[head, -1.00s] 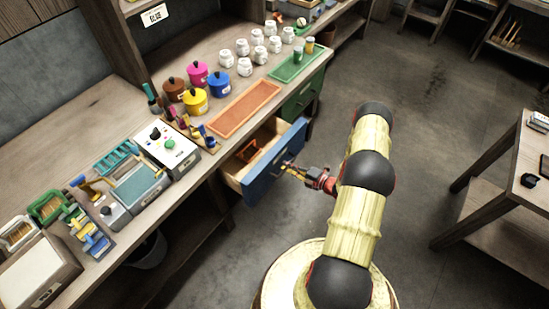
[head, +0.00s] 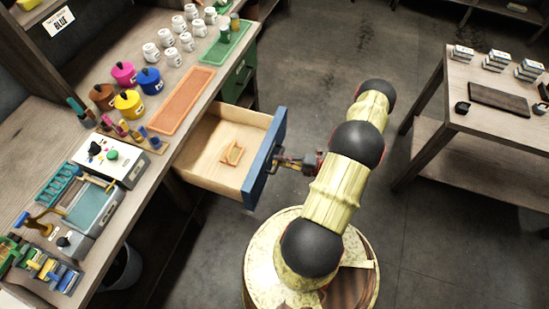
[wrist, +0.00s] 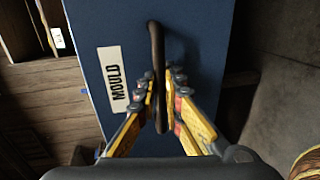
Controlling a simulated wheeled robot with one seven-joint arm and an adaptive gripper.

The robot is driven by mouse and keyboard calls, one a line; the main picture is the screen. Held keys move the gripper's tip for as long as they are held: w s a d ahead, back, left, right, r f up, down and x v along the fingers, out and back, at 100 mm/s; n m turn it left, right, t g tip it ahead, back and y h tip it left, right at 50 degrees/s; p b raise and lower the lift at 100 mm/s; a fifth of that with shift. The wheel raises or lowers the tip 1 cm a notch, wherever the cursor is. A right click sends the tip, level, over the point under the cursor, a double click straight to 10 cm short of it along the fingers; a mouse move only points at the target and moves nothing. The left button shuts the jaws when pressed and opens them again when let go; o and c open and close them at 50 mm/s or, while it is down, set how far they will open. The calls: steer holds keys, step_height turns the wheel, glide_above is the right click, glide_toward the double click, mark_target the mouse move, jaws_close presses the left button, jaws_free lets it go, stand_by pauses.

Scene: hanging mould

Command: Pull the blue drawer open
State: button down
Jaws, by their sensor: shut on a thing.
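The blue drawer (head: 264,160) stands well out from the workbench, and its pale wooden inside shows in the head view. A small orange mould (head: 233,152) lies in it. In the wrist view the blue drawer front (wrist: 190,30) carries a white label reading MOULD (wrist: 118,80) and a dark bar handle (wrist: 157,60). My gripper (wrist: 162,105) is shut on the handle, with a finger on each side of it.
A green drawer (head: 238,80) sits beside the blue one. The bench top holds an orange tray (head: 183,100), coloured pots (head: 128,103) and white jars (head: 186,42). A table (head: 460,100) stands at the right.

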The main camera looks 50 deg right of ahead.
stand_by(0.3)
steer(key=c, duration=2)
jaws_free()
steer(key=shift+o, duration=0.2)
steer(key=shift+s+d, duration=0.1)
steer(key=shift+s, duration=0.05)
steer(key=v, duration=1.1)
steer(key=shift+s, duration=0.35)
steer(key=shift+d, duration=0.1)
